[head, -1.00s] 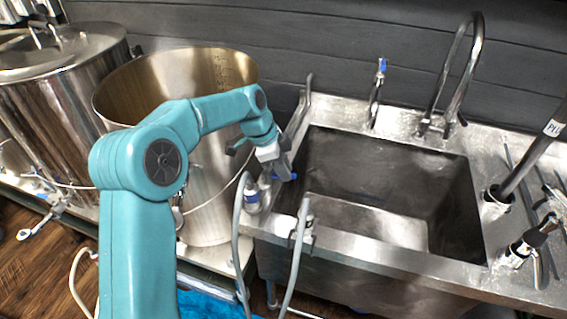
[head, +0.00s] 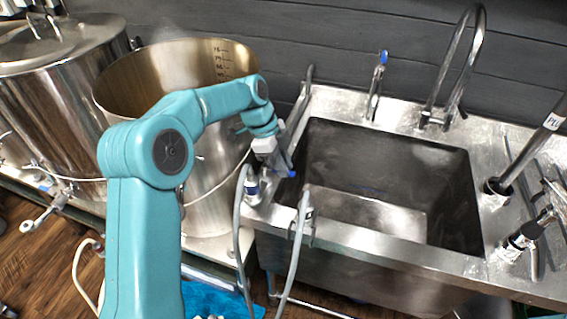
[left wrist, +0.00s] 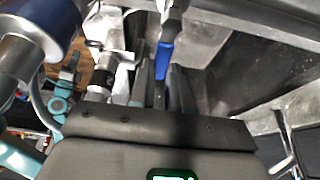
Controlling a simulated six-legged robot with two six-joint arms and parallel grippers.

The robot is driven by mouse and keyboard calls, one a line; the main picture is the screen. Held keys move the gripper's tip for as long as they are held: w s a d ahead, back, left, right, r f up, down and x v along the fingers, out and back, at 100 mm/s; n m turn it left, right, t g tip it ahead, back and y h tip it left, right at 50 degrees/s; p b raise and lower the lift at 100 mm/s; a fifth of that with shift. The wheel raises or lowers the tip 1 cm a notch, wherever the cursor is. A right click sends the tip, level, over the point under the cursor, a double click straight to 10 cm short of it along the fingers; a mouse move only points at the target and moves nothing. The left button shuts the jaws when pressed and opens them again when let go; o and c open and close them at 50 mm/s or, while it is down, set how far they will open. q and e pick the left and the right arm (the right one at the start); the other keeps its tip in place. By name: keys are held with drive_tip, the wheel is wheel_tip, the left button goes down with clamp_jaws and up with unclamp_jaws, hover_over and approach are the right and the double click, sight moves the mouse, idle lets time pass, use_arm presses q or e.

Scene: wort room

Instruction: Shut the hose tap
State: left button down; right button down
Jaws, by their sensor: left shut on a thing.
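The hose tap has a blue lever (head: 291,173) at the left rim of the sink. In the left wrist view the blue lever (left wrist: 164,58) runs down from a metal pivot at the top. It lies between the two fingers of my left gripper (left wrist: 162,88), which is shut on it. In the head view my left gripper (head: 281,165) partly hides the tap body, so the way the lever points is hard to read there. A blue-and-silver hose fitting (head: 252,189) stands close to its left; it looms large in the left wrist view (left wrist: 42,35). My right gripper is not in view.
The steel sink (head: 385,258) lies to the right, with a tall curved faucet (head: 477,50) and a small blue-topped tap (head: 377,85) behind it. Grey hoses (head: 292,265) hang at its front left. An open steel kettle (head: 215,205) stands close left.

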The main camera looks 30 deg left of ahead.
use_arm(q)
drive_tip(key=shift+w+a+r, duration=0.1)
drive_tip(key=shift+a+r, duration=0.05)
drive_tip(key=shift+r, duration=0.05)
drive_tip(key=c, duration=1.1)
unclamp_jaws()
drive_tip(key=shift+o, duration=0.2)
drive_tip(key=shift+s, duration=0.2)
drive_tip(key=shift+w+f, duration=0.1)
drive_tip(key=shift+r, duration=0.45)
wheel_tip(320, 180, up, 19)
drive_tip(key=p, duration=0.4)
drive_tip(key=shift+r, duration=0.15)
